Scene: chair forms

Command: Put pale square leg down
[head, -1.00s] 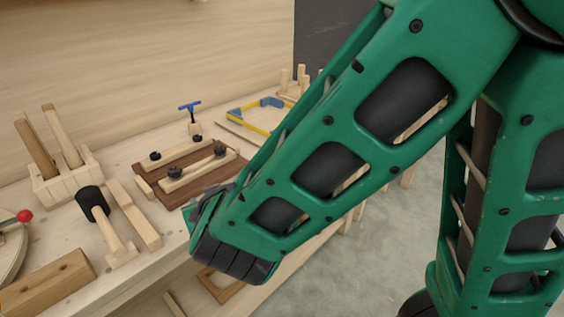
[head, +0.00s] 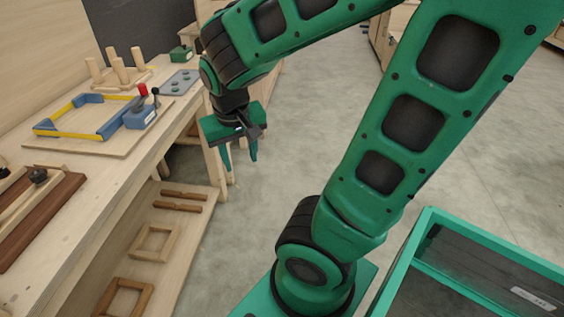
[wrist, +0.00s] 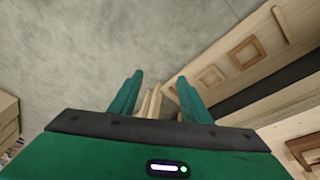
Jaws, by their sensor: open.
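My gripper (head: 241,163) is open, with its fingers pointing down beside the bench's right edge, over the grey floor. In the wrist view my gripper (wrist: 160,77) has its two green fingers apart, with nothing visibly held. Pale wooden posts (wrist: 150,103) show between and beyond the fingers, lower than them. I cannot tell whether one of these is the pale square leg or whether they are part of the bench. Several pale upright pegs stand in a pale peg block (head: 122,80) at the back of the bench; their cross-section is unclear.
The workbench (head: 85,228) carries a blue-and-yellow clamp frame (head: 88,98), a grey plate (head: 180,82) and a dark red-brown board (head: 45,217). A lower shelf (head: 188,235) holds wooden frames (head: 155,243) and brown strips. Open floor (head: 300,130) lies right of the bench.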

